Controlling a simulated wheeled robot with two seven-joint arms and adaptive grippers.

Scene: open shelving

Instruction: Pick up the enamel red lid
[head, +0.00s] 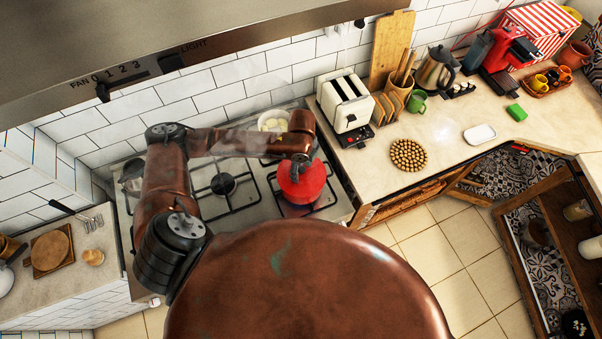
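The enamel red lid (302,187) is at the right side of the stove, seen from above as a round red shape. Whether it sits on a pot or is raised above the burner, I cannot tell. My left arm reaches in from the left across the stove, and its gripper (300,160) points down at the top middle of the lid. The fingers are mostly hidden by the wrist and blend with the lid, so I cannot see whether they are open or closed on its knob. My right gripper is not in view.
The stove (240,218) has black grates and a pale pot (273,121) behind the lid. A silver pot stands at its left. The range hood (150,45) hangs above. To the right, the counter holds a toaster (346,101), a round woven trivet (408,155) and a white dish (480,134).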

